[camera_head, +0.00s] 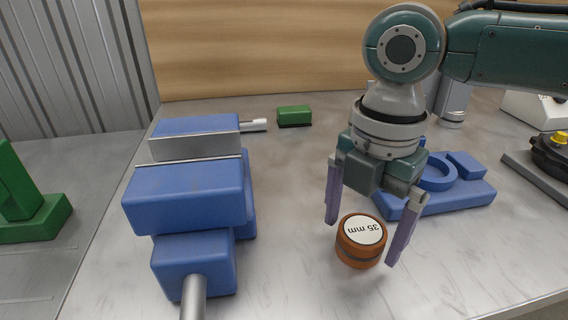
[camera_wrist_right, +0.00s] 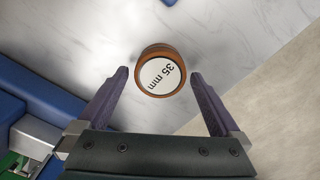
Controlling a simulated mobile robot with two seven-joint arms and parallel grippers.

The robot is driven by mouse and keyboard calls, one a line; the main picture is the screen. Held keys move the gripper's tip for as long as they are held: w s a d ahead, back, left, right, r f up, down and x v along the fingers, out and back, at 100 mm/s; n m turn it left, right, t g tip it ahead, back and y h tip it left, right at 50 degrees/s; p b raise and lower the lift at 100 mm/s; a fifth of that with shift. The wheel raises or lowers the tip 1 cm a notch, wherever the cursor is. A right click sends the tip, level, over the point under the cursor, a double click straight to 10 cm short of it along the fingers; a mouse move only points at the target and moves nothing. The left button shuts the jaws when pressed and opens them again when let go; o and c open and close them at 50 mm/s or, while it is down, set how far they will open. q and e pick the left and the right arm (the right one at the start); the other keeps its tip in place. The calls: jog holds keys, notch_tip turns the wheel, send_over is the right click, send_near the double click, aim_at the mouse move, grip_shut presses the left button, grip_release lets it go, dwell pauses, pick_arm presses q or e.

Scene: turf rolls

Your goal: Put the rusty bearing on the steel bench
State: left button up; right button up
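The rusty bearing (camera_head: 361,242) is a short orange-brown cylinder with a white top marked "35 mm". It stands upright on the pale grey marbled steel bench (camera_head: 290,215). My right gripper (camera_head: 362,244) is open, pointing down, with one purple finger on either side of the bearing in the head view. In the right wrist view the bearing (camera_wrist_right: 161,73) lies just ahead of the gap between the open fingertips (camera_wrist_right: 158,73), and no contact shows. My left gripper is not in view.
A large blue vise (camera_head: 190,195) stands left of the bearing. A blue fixture with a ring (camera_head: 440,190) lies right behind the gripper. A small green block (camera_head: 294,115) sits at the back. A dark device with a yellow knob (camera_head: 552,150) is at the right edge.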

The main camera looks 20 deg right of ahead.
aim_at(360, 231)
notch_tip(360, 231, up, 12)
jog(key=p, duration=0.2)
jog(key=s+a+f+m+y, duration=0.1)
jog(key=s+a+f+m, duration=0.1)
jog(key=a+m, duration=0.1)
jog(key=s+a+f+m+t+y, duration=0.1)
jog(key=s+a+f+m, duration=0.1)
jog(key=s+a+f, duration=0.1)
jog(key=s+a+f+m+t+y, duration=0.1)
jog(key=s+a+f+m, duration=0.1)
jog(key=a, duration=0.3)
jog(key=shift+s+f+m, duration=0.35)
jog(key=shift+f+m, duration=0.4)
jog(key=shift+m, duration=0.05)
jog(key=s+d+f+m+t+h, duration=0.1)
jog(key=s+d+f+m+h, duration=0.1)
jog(key=s+d+m, duration=0.6)
jog(key=m, duration=0.3)
jog(key=shift+m+t+h, duration=0.3)
jog(key=shift+h, duration=0.1)
jog(key=shift+f, duration=0.15)
